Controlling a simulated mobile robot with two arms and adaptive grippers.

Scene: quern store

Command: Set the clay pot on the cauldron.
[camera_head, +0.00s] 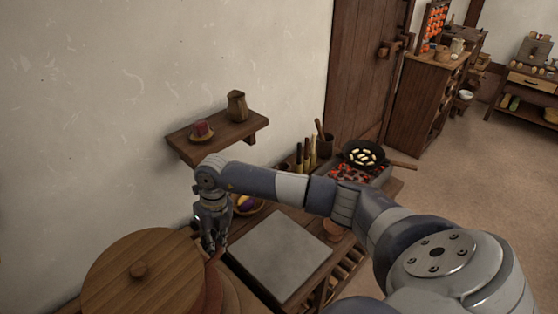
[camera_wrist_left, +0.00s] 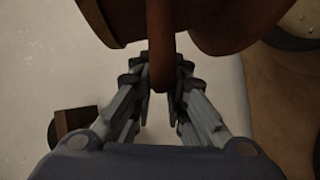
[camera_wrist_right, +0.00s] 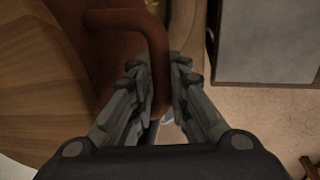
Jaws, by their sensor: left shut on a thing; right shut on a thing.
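My right gripper (camera_head: 215,248) is shut on a pot handle at the pot's right side; the right wrist view shows this handle (camera_wrist_right: 130,20) running between the fingers. My left gripper (camera_wrist_left: 160,90) is shut on another brown handle (camera_wrist_left: 160,50); the left arm is out of the head view. I cannot make out the cauldron with certainty; what lies under the pot is hidden.
A grey slab top (camera_head: 280,252) lies right of the pot. Behind it are a bowl (camera_head: 247,204) and a pan on coals (camera_head: 363,155). A wall shelf (camera_head: 218,137) with a jug (camera_head: 237,106) juts out above. Floor is open at the right.

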